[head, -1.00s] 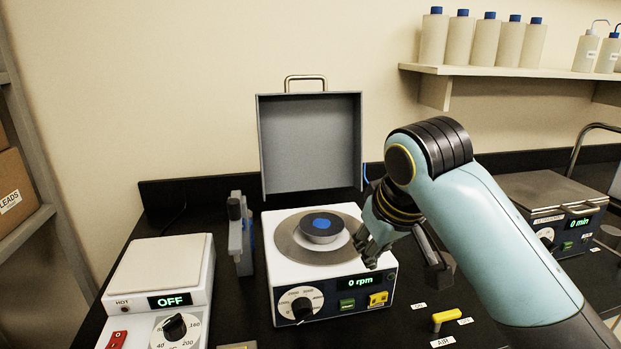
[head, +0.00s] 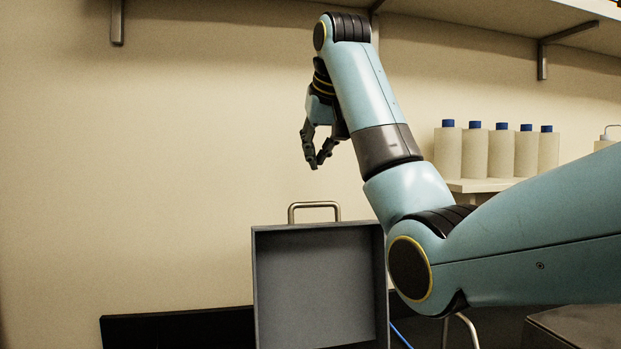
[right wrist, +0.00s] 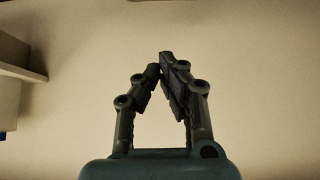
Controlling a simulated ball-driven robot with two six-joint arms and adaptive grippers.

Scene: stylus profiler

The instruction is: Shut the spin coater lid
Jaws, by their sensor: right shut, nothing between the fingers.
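The spin coater lid (head: 318,285) stands open and upright in the head view, its grey hollow inside facing me. Its metal handle (head: 314,205) is on the top edge. The spin coater's body is below the picture and out of view. My right gripper (head: 316,166) is above the lid handle in the picture, pointing down, with its fingers together and nothing between them. The right wrist view also shows the closed fingers (right wrist: 161,62) against the bare wall. My left gripper is not in view.
A shelf with several blue-capped white bottles (head: 474,150) is right of my forearm. Another shelf (head: 560,15) with brackets runs along the top right. The wall left of the gripper is clear. A dark bench backsplash (head: 175,328) runs behind the lid.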

